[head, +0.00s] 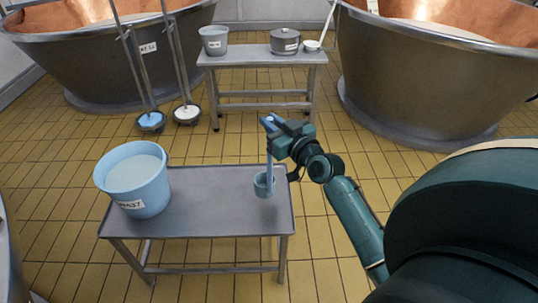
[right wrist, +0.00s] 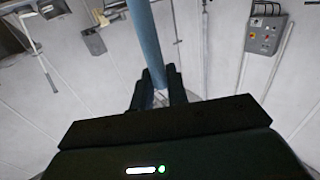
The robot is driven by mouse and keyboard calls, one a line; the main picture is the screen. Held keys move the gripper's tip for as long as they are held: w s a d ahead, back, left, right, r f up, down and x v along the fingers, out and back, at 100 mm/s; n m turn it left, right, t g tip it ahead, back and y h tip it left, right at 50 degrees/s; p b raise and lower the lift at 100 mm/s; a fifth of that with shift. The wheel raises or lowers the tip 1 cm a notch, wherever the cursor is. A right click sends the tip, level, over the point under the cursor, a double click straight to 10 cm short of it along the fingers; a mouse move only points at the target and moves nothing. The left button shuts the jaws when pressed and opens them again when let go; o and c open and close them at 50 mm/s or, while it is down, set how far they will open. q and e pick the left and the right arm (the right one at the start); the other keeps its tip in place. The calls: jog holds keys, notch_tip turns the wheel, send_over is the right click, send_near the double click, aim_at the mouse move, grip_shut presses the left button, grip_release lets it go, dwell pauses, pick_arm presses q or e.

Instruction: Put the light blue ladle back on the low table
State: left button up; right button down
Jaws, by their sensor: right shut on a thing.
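The light blue ladle (head: 264,186) hangs upright, cup down, at the right end of the low grey table (head: 217,212). Its cup shows over the tabletop; I cannot tell whether it touches the surface. My right gripper (head: 271,126) is shut on the upper part of the ladle's handle. In the right wrist view the blue handle (right wrist: 145,38) stands between the two dark fingers (right wrist: 157,92). The lower end of the ladle is hidden there. My left gripper is not in view.
A light blue bucket (head: 137,182) of pale liquid stands on the low table's left end. Copper vats (head: 105,60) stand on both sides.

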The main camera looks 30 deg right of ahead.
pick_arm(q)
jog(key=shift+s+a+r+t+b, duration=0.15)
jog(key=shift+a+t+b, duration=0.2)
jog(key=shift+b, duration=0.75)
pick_arm(e)
notch_tip(320, 180, down, 5)
jog(key=shift+f, duration=0.2)
jog(key=shift+f, duration=0.1)
jog(key=c, duration=1.4)
grip_release()
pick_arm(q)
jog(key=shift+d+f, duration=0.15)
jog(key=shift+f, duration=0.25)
